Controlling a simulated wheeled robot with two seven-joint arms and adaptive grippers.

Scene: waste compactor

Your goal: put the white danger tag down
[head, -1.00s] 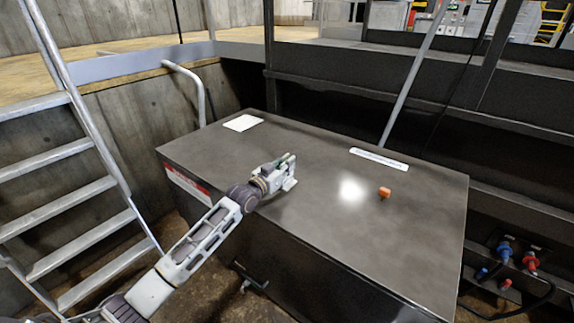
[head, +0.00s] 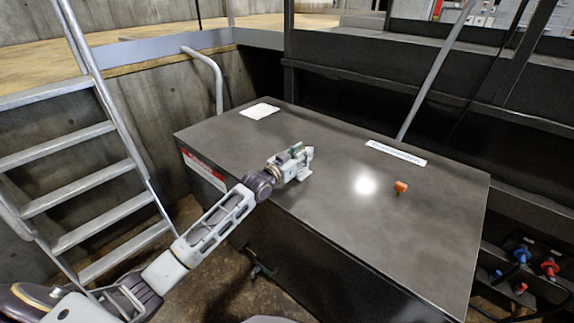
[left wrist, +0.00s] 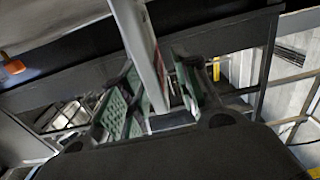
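My left gripper (head: 306,162) is over the near-left part of the dark metal box top (head: 330,200). In the left wrist view its two green-padded fingers (left wrist: 158,95) stand on either side of a thin, pale flat piece with a little red on it, the white danger tag (left wrist: 140,45), seen nearly edge-on. The fingers appear shut on it. In the head view the gripper largely hides the tag, and I cannot tell whether it touches the box top. My right gripper is not in view.
An orange knob (head: 401,186) and a white label strip (head: 396,152) are on the right half of the box top. A white sheet (head: 260,111) lies at its back left corner. Metal stairs (head: 85,160) stand at left. The middle of the top is clear.

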